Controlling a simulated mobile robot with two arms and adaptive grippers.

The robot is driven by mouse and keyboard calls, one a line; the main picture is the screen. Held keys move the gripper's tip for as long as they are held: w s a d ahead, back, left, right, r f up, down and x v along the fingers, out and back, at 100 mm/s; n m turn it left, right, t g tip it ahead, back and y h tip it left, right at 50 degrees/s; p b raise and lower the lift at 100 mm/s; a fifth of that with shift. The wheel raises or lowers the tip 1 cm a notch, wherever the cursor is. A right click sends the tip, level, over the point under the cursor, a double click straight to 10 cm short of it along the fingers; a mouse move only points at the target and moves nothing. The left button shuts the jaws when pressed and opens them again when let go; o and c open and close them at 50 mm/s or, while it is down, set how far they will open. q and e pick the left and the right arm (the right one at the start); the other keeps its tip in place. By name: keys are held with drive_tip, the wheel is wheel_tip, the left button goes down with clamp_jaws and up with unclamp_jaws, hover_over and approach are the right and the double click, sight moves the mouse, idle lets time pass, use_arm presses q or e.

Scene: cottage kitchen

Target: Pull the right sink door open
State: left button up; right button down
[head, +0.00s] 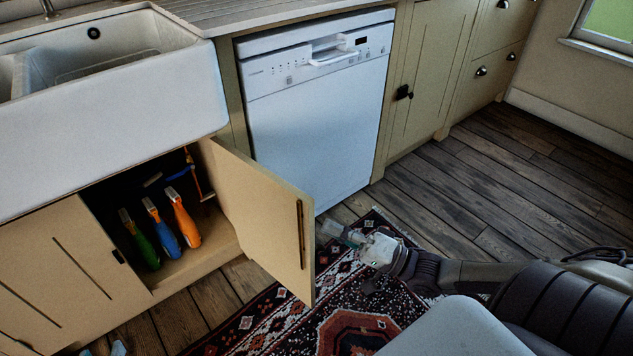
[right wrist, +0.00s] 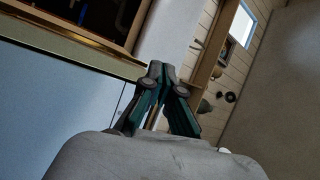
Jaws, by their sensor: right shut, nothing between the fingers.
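The right sink door (head: 262,212) stands wide open in the head view, swung out from the cabinet under the white sink (head: 120,95). Its inner face shows, with a dark upright strip near the free edge; its outer face is hidden. My right gripper (head: 335,231) is just right of the free edge, above the rug, shut and empty. Its closed fingers also show in the right wrist view (right wrist: 163,72). Two bluish tips of my left gripper (head: 101,350) show apart at the bottom left edge of the head view, in front of the left sink door (head: 75,270).
Inside the cabinet stand green (head: 139,240), blue (head: 161,225) and orange (head: 184,217) bottles. A white dishwasher (head: 315,130) is right of the sink. A patterned rug (head: 270,325) lies on the wood floor, which is clear at the right.

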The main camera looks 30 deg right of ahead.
use_arm(q)
drive_tip(key=s+a+f+g+y+p, duration=0.1)
drive_tip(key=s+a+f+g+p, duration=0.1)
drive_tip(key=s+f+g, duration=0.35)
use_arm(e)
drive_tip(key=w+d+m+g+h, duration=0.1)
drive_tip(key=w+d+m+h, duration=0.25)
drive_tip(key=d, duration=0.75)
use_arm(q)
drive_tip(key=w+d+r+t+h+b, duration=0.1)
drive_tip(key=w+d+r+t+b, duration=0.1)
drive_tip(key=r+t, duration=0.4)
drive_tip(key=w+d+r+t+h+b, duration=0.2)
drive_tip(key=w+r+t, duration=0.3)
drive_tip(key=r, duration=0.6)
drive_tip(key=shift+r+t+b, duration=0.4)
drive_tip(key=shift+t+b, duration=0.35)
drive_tip(key=shift+t, duration=0.4)
use_arm(e)
drive_tip(key=w+a, duration=0.6)
drive_tip(key=a, duration=0.3)
drive_tip(key=shift+w+r+y, duration=0.15)
drive_tip(key=shift+w+y, duration=0.2)
use_arm(q)
drive_tip(key=shift+d, duration=0.1)
use_arm(e)
drive_tip(key=shift+m, duration=0.25)
